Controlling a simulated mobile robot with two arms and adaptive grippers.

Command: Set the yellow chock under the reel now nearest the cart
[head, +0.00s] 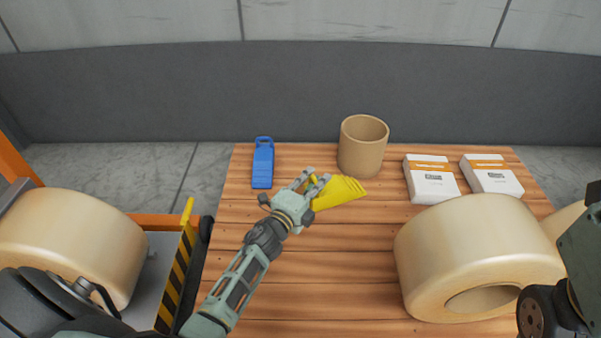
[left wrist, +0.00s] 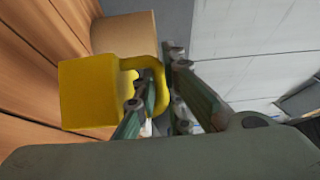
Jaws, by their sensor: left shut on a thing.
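The yellow chock (head: 343,192) is a wedge with a loop handle, over the middle of the wooden table. My left gripper (head: 317,181) is shut on its handle end; the wedge points right. In the left wrist view the chock (left wrist: 88,95) shows large, its handle between the fingers of my left gripper (left wrist: 160,72). I cannot tell whether it touches the table. A big tan reel (head: 465,255) lies on its side at the table's right, with another reel (head: 567,226) partly hidden behind it. A third reel (head: 70,235) lies at the left. My right gripper is out of view.
A striped yellow-black edge (head: 175,275) borders the grey platform at left. The front middle planks are clear.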

